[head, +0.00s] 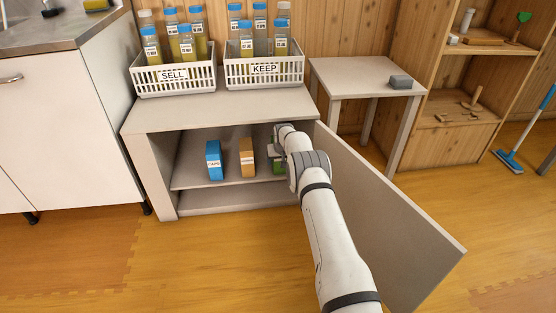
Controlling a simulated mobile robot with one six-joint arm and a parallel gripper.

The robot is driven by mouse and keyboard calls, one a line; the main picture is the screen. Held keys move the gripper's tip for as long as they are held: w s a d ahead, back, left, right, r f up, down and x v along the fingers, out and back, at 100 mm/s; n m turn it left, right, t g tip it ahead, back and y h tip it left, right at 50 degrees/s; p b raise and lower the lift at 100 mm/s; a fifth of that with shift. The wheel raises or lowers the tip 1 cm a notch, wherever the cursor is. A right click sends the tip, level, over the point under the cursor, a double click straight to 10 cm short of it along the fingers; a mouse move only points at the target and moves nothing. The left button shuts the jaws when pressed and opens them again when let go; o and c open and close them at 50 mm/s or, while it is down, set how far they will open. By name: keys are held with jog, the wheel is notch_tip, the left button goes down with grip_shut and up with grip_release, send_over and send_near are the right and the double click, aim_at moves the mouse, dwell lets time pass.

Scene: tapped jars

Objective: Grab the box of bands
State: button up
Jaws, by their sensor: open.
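Three small boxes stand on the inner shelf of the open cabinet. The blue box (214,160) is at the left, with a label that seems to read CAPS. The orange box (247,158) is in the middle; its label is too small to read. The green box (278,167) is at the right, mostly hidden by my arm, and its label cannot be read. I cannot tell by label which one holds bands. My gripper (272,151) is inside the cabinet at the green box, open, and mostly hidden behind my wrist. Whether it touches the box is unclear.
The cabinet door (385,215) stands open to the right of my arm. White baskets marked SELL (172,75) and KEEP (265,70) hold jars on the cabinet top. A small table (350,75) with a grey block (400,82) stands right. The floor in front is clear.

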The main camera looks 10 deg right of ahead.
jog(key=shift+w+f, duration=0.1)
jog(key=shift+f, duration=0.05)
jog(key=shift+c, duration=0.2)
jog(key=c, duration=1.1)
jog(key=shift+c, duration=0.3)
jog(key=shift+r, duration=0.2)
